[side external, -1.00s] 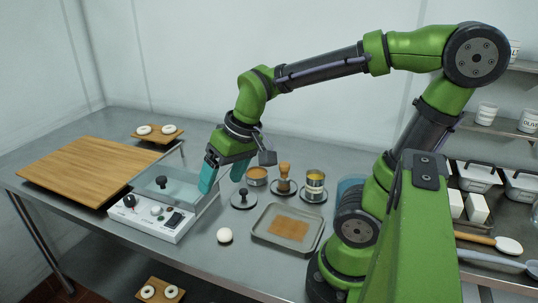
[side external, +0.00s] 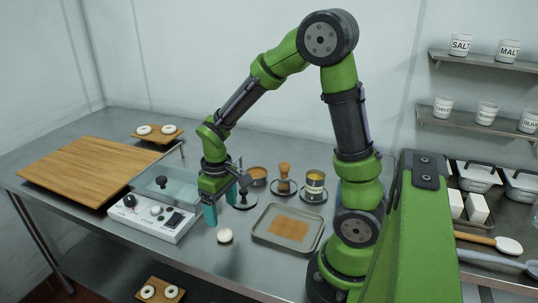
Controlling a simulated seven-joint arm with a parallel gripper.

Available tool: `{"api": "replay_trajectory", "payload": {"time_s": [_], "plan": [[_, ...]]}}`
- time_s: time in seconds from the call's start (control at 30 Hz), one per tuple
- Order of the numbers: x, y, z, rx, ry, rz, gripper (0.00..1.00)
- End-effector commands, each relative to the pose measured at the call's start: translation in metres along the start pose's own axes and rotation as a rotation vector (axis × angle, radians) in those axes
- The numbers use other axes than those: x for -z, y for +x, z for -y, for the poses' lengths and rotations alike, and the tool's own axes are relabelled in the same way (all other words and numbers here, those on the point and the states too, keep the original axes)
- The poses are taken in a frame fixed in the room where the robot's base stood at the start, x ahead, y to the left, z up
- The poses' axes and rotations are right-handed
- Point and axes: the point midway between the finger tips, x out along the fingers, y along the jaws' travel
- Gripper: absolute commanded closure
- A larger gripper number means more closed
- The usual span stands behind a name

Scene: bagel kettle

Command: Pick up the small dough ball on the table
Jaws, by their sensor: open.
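My gripper (side external: 222,212) has teal fingers that point down. It is open and empty, above and slightly behind the dough ball, and appears not to touch it. One finger partly hides the other.
The white control box (side external: 145,218) with knobs is left of my gripper. A metal tray (side external: 259,228) with a brown sheet lies to the right. A stamp (side external: 284,178) and a yellow-topped tin (side external: 315,183) stand behind. A wooden board (side external: 85,170) lies far left.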

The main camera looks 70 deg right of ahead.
Motion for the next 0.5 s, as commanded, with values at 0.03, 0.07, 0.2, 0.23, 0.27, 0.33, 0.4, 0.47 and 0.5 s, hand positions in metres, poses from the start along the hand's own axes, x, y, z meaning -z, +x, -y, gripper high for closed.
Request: {"api": "replay_trajectory", "payload": {"time_s": [0.03,0.07,0.2,0.23,0.27,0.33,0.4,0.47,0.5], "plan": [[-0.001,0.008,0.000,0.001,0.002,0.005,0.20],[-0.001,0.010,0.000,0.001,0.001,0.003,0.20],[-0.001,0.018,0.001,0.000,0.000,0.001,0.20],[-0.001,0.020,0.001,0.000,0.000,0.002,0.20],[-0.002,0.023,0.002,0.001,0.000,0.002,0.20],[-0.004,0.033,0.004,0.001,0.001,0.004,0.20],[-0.005,0.044,0.006,0.000,-0.001,0.005,0.20],[-0.006,0.053,0.007,0.001,0.001,0.005,0.20],[-0.006,0.058,0.007,0.001,0.001,0.004,0.20]]}}
